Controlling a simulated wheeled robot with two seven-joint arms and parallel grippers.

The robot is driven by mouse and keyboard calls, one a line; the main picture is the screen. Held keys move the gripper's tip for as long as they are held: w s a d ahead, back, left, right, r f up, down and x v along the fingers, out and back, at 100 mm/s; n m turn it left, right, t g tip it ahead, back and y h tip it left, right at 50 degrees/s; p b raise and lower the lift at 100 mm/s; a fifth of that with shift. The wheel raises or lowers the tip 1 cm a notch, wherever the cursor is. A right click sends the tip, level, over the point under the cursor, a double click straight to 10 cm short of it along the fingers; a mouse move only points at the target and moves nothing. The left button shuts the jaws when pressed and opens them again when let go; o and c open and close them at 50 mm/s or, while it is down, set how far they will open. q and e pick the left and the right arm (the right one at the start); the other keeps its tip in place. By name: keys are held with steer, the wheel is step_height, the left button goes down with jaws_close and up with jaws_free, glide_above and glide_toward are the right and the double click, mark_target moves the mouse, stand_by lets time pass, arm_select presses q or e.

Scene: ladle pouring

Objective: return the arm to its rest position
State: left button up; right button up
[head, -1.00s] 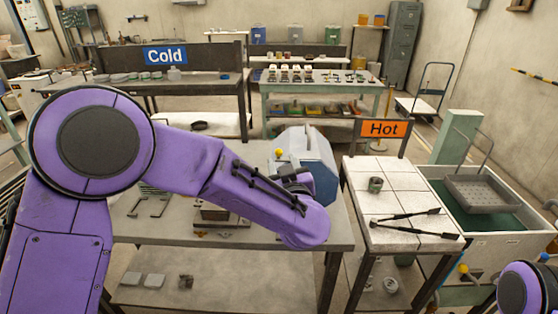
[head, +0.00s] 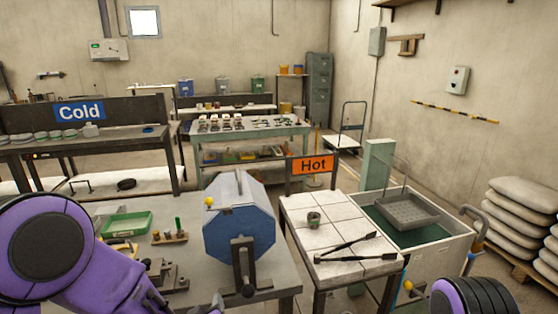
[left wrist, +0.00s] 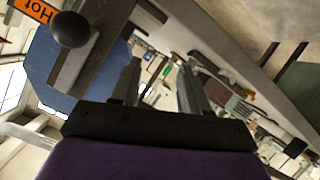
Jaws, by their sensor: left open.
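My purple left arm comes in low at the left of the head view, over the front of the workbench. My left gripper shows in the left wrist view (left wrist: 160,88), with its two grey fingers apart and nothing between them. In the head view only a small part near its tip shows at the bottom edge. A blue eight-sided machine (head: 228,226) with a black handle stands on the workbench (head: 190,210), to the right of my left arm. The machine also fills the upper left of the wrist view (left wrist: 55,70). My right gripper is not in view; part of my purple right arm shows at the lower right.
A green tray (head: 126,225) and small tools lie on the workbench.

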arm_select(q)
steer(key=s+a+f+g, duration=0.45)
steer(key=s+f, duration=0.55)
steer(key=f, duration=0.4)
steer(key=s+a+f+g, duration=0.1)
steer(key=s+a+f, duration=0.1)
steer(key=s, duration=0.4)
steer(key=s+a+f+g+b, duration=0.1)
steer(key=s+a+f+g, duration=0.1)
steer(key=s+f, duration=0.3)
steer(key=s+a+f+g+b, duration=0.1)
steer(key=s+a+f+g, duration=0.1)
steer(key=s, duration=0.7)
step_height(320, 180, down, 2)
steer(key=shift+s+a+f+m+y, duration=0.15)
steer(key=shift+a+m+y, duration=0.2)
steer(key=shift+a, duration=0.25)
steer(key=shift+g, duration=0.25)
